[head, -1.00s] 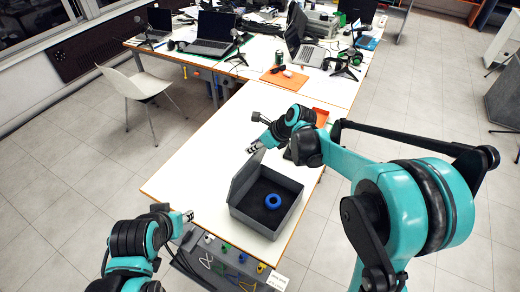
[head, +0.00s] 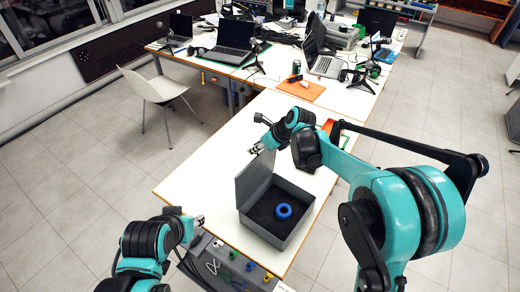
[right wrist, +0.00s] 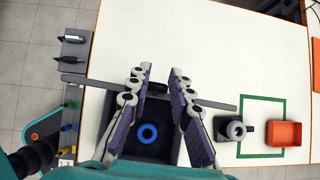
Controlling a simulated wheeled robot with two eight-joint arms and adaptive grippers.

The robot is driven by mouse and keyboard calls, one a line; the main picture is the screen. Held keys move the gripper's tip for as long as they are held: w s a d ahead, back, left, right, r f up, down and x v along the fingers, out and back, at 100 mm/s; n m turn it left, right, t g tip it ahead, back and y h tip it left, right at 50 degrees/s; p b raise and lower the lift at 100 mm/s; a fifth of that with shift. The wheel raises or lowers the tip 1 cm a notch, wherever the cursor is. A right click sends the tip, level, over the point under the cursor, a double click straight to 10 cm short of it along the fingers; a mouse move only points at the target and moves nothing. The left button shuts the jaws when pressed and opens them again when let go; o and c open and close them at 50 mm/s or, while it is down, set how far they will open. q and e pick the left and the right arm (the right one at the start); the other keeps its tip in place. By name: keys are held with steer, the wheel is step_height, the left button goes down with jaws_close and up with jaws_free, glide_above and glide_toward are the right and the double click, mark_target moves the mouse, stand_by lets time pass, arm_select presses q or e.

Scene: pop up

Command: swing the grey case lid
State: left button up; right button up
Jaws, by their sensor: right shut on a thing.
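The grey case (head: 290,238) stands on the white table with its dark inside facing up. A blue ring (head: 283,211) lies on its floor. The lid (head: 256,181) stands raised along the left side of the case. My right gripper (head: 256,149) is at the lid's upper edge and shut on it. In the right wrist view the lid (right wrist: 218,104) shows as a thin bar passing between the fingers (right wrist: 160,105), with the case and the ring (right wrist: 147,133) below. My left gripper (head: 199,220) is at the table's near left edge, apart from the case; its jaws are too small to read.
The right wrist view shows an orange tray (right wrist: 284,134) and a grey ringed part (right wrist: 236,130) beside the case. A grey panel (head: 222,268) with colored fittings is along the table's near edge. Laptops (head: 233,40) stand on the far table. The table left of the case is clear.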

steer(key=shift+w+a+f, duration=0.15)
steer(key=shift+w+a, duration=0.7)
steer(key=shift+a, duration=0.2)
steer(key=shift+w+a+f, duration=0.1)
steer(key=shift+w+a, duration=0.7)
steer(key=shift+a, duration=0.25)
steer(key=o, duration=1)
steer(key=v, duration=1.2)
steer(key=s+d+f+n+h+b, duration=0.2)
steer(key=s+d+f+n, duration=0.3)
steer(key=s+n, duration=0.3)
steer(key=s+d+f+n+t+h+b, duration=0.1)
steer(key=s+d+f+n+h+b, duration=0.1)
steer(key=s+d+f+n, duration=0.3)
steer(key=s+d+f+n+t+h+b, duration=0.1)
steer(key=s+d+f+n+b, duration=0.3)
steer(key=s+n, duration=0.8)
steer(key=shift+s+d+f+n+h+b, duration=0.15)
steer(key=shift+s+d+f+n+h, duration=0.1)
steer(key=shift+s+d, duration=0.3)
steer(key=shift+s+d+f+n+h+b, duration=0.15)
steer(key=shift+s+d+h, duration=0.1)
steer(key=shift+s+d, duration=0.3)
